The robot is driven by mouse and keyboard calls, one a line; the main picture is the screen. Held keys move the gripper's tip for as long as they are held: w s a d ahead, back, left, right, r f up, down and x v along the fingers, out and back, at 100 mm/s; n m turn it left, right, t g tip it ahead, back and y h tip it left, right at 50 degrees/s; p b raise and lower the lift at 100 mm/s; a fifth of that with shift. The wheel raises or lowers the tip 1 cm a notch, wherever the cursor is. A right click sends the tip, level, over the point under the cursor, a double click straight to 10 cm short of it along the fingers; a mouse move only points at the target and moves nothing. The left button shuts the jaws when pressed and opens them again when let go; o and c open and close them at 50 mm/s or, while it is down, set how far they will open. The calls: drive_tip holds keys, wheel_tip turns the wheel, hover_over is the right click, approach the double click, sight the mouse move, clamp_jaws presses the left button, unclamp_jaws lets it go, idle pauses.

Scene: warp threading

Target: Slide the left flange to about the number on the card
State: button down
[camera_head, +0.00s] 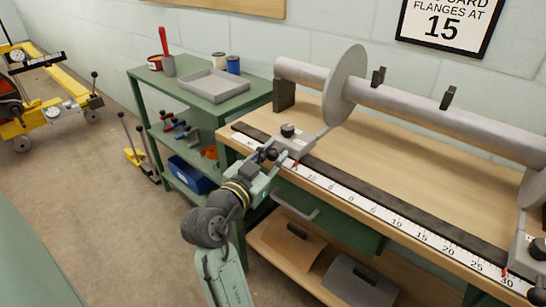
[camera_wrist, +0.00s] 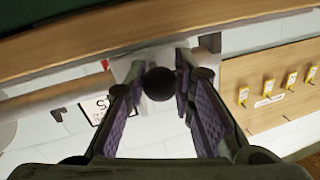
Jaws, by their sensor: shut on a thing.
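The left flange (camera_head: 345,85) is a large grey disc on the beam roller, joined by an arm to a grey carriage (camera_head: 297,147) on the bench's front rail. My gripper (camera_head: 268,160) is at the carriage's front left, shut on its black ball knob; the wrist view shows the knob (camera_wrist: 160,84) between the two fingers. The white scale (camera_head: 385,216) counts both ways from a middle zero. The left carriage's red pointer (camera_head: 295,164) stands left of the 10 on the left half, near where 15 falls; the exact mark is too small to read. The wall card (camera_head: 445,27) reads flanges at 15.
The right flange (camera_head: 533,188) and its carriage (camera_head: 526,255) stand far right, its red pointer near 30. The rail (camera_head: 400,208) between the carriages looks clear. A green shelf (camera_head: 150,100) with a grey tray (camera_head: 213,85) stands left of the bench.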

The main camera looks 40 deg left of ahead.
drive_tip(key=shift+d, duration=0.15)
drive_tip(key=c, duration=1.3)
unclamp_jaws()
drive_tip(key=shift+c, duration=0.2)
drive_tip(key=s+d, duration=0.1)
drive_tip(key=s, duration=1.1)
drive_tip(key=shift+d, duration=0.2)
